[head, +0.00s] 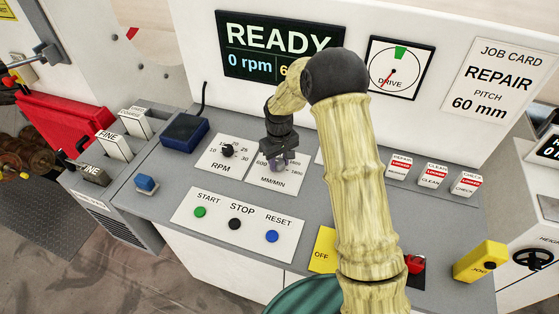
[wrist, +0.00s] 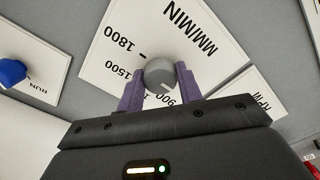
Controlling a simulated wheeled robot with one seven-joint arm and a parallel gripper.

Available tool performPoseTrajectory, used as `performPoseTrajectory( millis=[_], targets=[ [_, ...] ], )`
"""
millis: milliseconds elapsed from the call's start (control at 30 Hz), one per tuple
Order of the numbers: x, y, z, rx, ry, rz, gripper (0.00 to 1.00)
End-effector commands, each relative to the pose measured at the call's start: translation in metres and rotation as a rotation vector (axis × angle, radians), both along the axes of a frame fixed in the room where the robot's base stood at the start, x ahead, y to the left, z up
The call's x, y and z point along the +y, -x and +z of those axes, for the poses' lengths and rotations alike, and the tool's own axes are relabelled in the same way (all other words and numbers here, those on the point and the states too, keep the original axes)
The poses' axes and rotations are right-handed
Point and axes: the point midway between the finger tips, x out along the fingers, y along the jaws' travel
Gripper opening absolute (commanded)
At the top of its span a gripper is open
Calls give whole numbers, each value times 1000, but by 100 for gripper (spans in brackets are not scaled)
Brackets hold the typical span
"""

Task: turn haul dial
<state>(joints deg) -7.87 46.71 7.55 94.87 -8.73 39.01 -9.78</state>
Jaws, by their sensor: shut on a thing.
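The haul dial is a grey round knob (wrist: 158,70) on a white plate marked MM/MIN (head: 272,181), with numbers such as 900, 1500 and 1800 around it. In the wrist view a pale mark shows on the knob's lower right, towards the 900 side. My gripper (head: 278,160) is over this plate in the head view, where it mostly hides the knob. In the wrist view its two purple fingers stand on either side of the knob, shut on it.
The RPM dial (head: 227,151) stands close to the left. START (head: 200,212), STOP (head: 235,223) and RESET (head: 272,236) buttons lie in front. The display (head: 278,50) reads READY, 0 rpm. A blue box (head: 185,133) is further left. My arm covers the panel's middle right.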

Motion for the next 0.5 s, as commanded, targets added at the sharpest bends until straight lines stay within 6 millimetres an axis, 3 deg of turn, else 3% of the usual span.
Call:
performPoseTrajectory(
  millis=[367,400,500],
  targets=[
    [0,0,0,-1,0,9,13],
    [0,0,0,-1,0,9,41],
    [0,0,0,-1,-1,8,57]
  ],
)
